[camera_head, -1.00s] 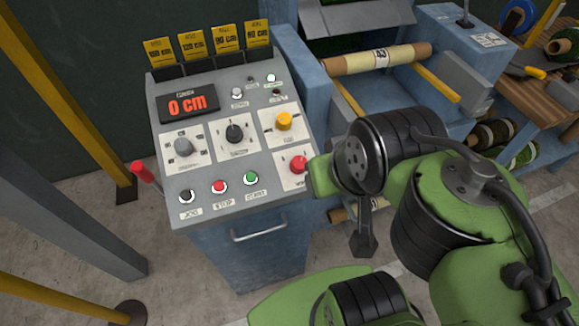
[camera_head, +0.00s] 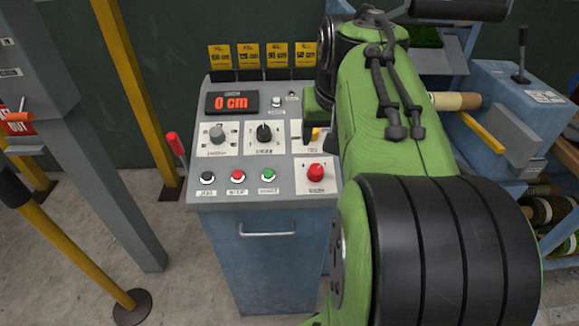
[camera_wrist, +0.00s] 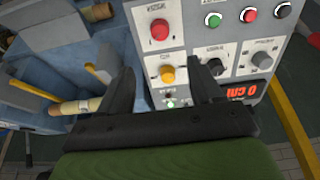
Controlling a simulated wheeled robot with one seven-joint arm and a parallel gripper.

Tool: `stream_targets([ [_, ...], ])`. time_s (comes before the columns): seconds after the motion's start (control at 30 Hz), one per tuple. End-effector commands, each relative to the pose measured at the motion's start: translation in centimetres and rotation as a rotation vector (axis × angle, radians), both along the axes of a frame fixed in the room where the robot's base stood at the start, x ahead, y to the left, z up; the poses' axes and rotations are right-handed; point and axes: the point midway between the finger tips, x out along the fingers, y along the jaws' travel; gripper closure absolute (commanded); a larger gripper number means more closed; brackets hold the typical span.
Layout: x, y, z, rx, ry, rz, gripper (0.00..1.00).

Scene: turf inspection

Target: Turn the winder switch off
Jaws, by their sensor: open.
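The control panel (camera_head: 222,171) has a red display reading 0 cm. It bears a grey knob (camera_head: 217,134), a black knob (camera_head: 264,132), a yellow knob (camera_head: 316,134) and a red knob (camera_head: 316,172). The knob labels are too blurred for me to tell which is the winder switch. My gripper (camera_wrist: 160,70) is open and empty. In the wrist view the yellow knob (camera_wrist: 167,75) appears between its fingertips, and the red knob (camera_wrist: 159,29) lies beyond them. In the head view my arm hides the panel's upper right, and the yellow knob is mostly covered.
Black, red and green push buttons (camera_head: 238,176) line the panel's front. A red-handled lever (camera_head: 174,145) stands at its left. Yellow and grey posts (camera_head: 128,80) rise further left. A roll (camera_head: 455,101) and blue machinery (camera_head: 500,90) are at the right.

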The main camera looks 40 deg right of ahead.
Motion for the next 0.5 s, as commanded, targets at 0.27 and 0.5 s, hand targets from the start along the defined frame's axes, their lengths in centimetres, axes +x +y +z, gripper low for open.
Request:
stream_targets([
  [0.27, 1.7, -1.1, -5.6, 0.004, 0.004, 0.0, 0.35],
  [0.5, 3.6, -2.4, -11.2, 0.003, 0.003, 0.001, 0.35],
])
